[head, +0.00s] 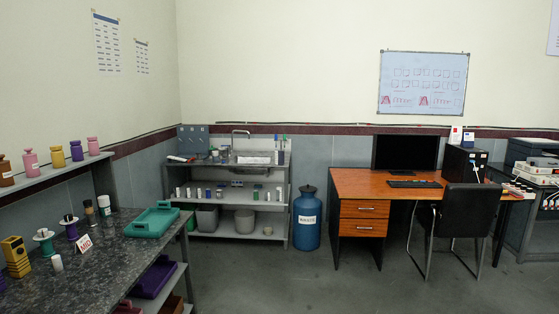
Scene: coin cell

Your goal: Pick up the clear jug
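I cannot make out a clear jug in the head view. Small items stand around the sink bench (270,171) at the back, too small to tell apart. Neither of my grippers is in view.
A dark speckled counter (110,265) on the left holds a green tray (152,222), spools and small bottles. A blue waste drum (306,222) stands beside the sink bench. A wooden desk (350,185) and black chair (467,215) are at right. The middle floor is clear.

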